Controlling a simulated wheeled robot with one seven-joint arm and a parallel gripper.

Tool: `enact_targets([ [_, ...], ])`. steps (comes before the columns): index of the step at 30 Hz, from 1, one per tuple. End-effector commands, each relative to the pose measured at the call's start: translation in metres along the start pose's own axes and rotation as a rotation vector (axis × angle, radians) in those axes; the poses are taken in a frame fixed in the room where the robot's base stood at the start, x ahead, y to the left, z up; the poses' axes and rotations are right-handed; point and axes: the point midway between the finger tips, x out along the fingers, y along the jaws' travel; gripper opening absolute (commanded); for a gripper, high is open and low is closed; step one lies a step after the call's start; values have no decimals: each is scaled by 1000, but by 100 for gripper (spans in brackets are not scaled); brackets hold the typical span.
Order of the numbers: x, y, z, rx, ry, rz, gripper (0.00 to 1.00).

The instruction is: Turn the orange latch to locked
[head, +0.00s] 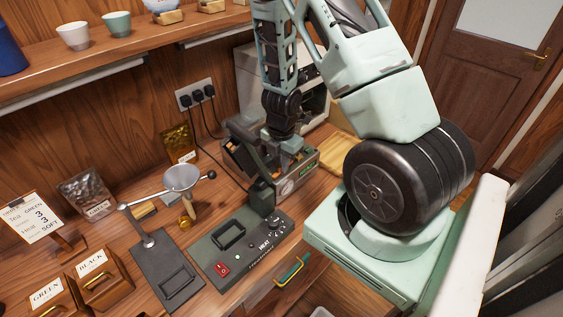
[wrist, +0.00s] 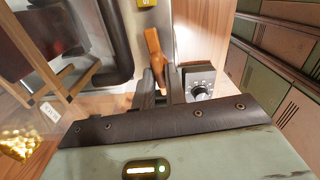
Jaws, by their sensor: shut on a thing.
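The orange latch (wrist: 152,45) shows in the wrist view as a short orange lever, upright in the picture, against a light metal panel. My gripper (wrist: 160,78) is shut on the latch's lower part, one dark finger on each side. Its upper end shows above the fingers. In the head view my gripper (head: 288,150) is down at the grey-green machine (head: 301,174) at the back of the counter. The latch is hidden there behind my gripper and arm. I cannot read whether the latch stands at locked.
A dark knob on a panel (wrist: 201,84) is close right of my fingers. A thick dark handle (wrist: 112,45) is to their left. In the head view a heat plate unit (head: 240,250), a tamping stand (head: 166,273) and a metal funnel (head: 182,178) stand nearby on the counter.

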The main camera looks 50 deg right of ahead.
Motion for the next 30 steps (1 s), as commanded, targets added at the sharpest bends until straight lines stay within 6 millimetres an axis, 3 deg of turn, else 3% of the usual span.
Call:
enact_targets([
  [30, 0, -3, 2, -932, -1, 1, 0],
])
